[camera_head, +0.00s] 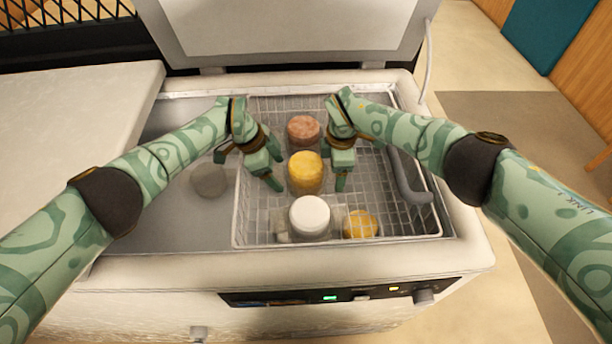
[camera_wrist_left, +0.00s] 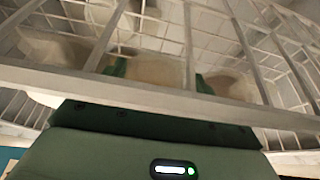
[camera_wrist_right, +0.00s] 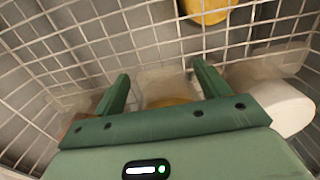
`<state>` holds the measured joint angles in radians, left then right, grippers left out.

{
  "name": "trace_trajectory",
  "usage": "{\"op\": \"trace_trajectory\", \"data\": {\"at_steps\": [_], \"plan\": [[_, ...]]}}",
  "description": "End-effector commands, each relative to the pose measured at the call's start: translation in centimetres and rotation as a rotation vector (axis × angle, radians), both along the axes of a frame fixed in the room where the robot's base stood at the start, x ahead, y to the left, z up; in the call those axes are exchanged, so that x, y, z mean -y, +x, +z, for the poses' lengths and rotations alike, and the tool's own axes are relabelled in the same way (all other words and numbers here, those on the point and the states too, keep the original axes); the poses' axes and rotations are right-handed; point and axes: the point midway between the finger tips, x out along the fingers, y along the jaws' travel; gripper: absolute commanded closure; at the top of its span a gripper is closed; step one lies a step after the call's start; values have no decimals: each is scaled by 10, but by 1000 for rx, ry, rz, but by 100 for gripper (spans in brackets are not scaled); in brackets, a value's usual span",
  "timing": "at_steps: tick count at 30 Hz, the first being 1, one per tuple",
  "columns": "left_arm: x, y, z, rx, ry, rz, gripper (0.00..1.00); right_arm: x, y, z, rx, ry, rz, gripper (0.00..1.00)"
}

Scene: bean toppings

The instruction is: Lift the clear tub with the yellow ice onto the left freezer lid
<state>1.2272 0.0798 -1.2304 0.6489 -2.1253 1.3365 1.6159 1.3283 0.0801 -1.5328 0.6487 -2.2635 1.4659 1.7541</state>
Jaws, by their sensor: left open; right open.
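The tub with yellow ice (camera_head: 306,172) stands in the middle of a wire basket inside the open freezer. My left gripper (camera_head: 248,172) is open to its left, over the basket's left side. My right gripper (camera_head: 360,165) is open close to its right. In the right wrist view, the yellow contents (camera_wrist_right: 168,101) show between the two fingers, partly hidden by my gripper body. In the left wrist view, the basket rim (camera_wrist_left: 150,92) crosses in front of the fingers. Whether any finger touches the tub cannot be told. The left freezer lid (camera_head: 70,115) is flat and bare.
A brown-red tub (camera_head: 304,130) stands behind the yellow one and a white-topped tub (camera_head: 310,215) in front. Another yellow item (camera_head: 361,224) lies at front right. The wire basket (camera_head: 236,215) has raised walls. An upright lid (camera_head: 300,30) stands at the back.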

Motion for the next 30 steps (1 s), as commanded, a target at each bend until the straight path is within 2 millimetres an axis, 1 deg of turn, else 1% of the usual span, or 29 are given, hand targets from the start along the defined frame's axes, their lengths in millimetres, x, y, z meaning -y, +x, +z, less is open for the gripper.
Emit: {"op": "trace_trajectory", "data": {"at_steps": [3, 9, 20, 23, 24, 25, 26, 30], "plan": [[6, 2, -11, 0, -2, 3, 25, -1, 1, -12, 0, 2, -1, 25], [9, 0, -22, 0, -1, 1, 25, 0, 0, -24, 0, 1, -1, 25], [10, 0, -25, 0, 0, 0, 25, 0, 0, -26, 0, 1, 0, 25], [10, 0, -25, 0, 0, 0, 50, 0, 0, -26, 0, 1, 0, 50], [10, 0, -25, 0, 0, 0, 62, 0, 0, -26, 0, 1, 0, 62], [10, 0, -25, 0, 0, 0, 70, 0, 0, -26, 0, 1, 0, 70], [10, 0, -24, 0, 0, 0, 74, 0, 0, -26, 0, 1, 0, 74], [10, 0, -24, 0, 0, 0, 74, 0, 0, -26, 0, 0, 0, 74]]}}
